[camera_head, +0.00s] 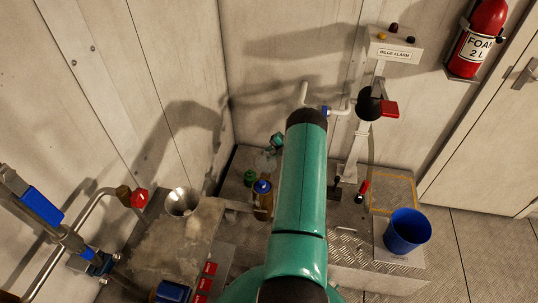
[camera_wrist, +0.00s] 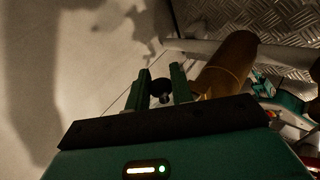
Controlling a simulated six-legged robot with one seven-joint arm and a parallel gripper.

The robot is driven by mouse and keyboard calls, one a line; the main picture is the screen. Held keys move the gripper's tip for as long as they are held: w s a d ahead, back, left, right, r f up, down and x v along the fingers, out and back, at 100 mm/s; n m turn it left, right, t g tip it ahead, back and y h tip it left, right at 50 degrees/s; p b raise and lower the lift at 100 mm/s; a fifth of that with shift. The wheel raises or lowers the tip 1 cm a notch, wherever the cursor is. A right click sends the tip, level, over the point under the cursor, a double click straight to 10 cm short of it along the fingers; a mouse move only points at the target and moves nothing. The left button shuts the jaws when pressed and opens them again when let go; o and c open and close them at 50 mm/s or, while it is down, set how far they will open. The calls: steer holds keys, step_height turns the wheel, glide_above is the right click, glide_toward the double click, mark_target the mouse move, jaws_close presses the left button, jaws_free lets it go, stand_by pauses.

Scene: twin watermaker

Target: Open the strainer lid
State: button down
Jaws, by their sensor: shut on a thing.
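My gripper (camera_wrist: 161,88) shows in the wrist view, with its two green fingers closed around a small dark round knob (camera_wrist: 161,87). The knob sits between the fingertips; I cannot tell whether it belongs to the strainer lid. A brass-coloured cylinder (camera_wrist: 228,62) lies just beyond and right of the fingers. In the head view, a brass body with a blue cap (camera_head: 262,187) stands left of my arm, possibly the strainer. Whether the lid is raised cannot be seen.
A metal funnel (camera_head: 182,202) and red-handled valve (camera_head: 138,198) are at the left. A blue bucket (camera_head: 407,231) stands at the right. The bilge alarm box (camera_head: 394,50) and a red-handled valve (camera_head: 388,109) are behind my arm. Open floor (camera_head: 475,260) lies at far right.

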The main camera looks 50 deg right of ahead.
mark_target(270, 154)
steer(key=c, duration=1.3)
jaws_free()
steer(key=shift+r, duration=0.1)
steer(key=shift+r, duration=0.3)
step_height(270, 154, up, 3)
steer(key=shift+d+f, duration=0.1)
steer(key=shift+f, duration=0.05)
steer(key=s+a+r, duration=0.1)
steer(key=r, duration=0.1)
steer(key=s+a+r, duration=0.2)
steer(key=r, duration=0.1)
steer(key=shift+s+a+r, duration=0.2)
steer(key=shift+a+r, duration=0.1)
steer(key=s+a+r, duration=0.4)
steer(key=s+a, duration=0.2)
steer(key=shift+s+a, duration=0.15)
steer(key=shift+a, duration=0.15)
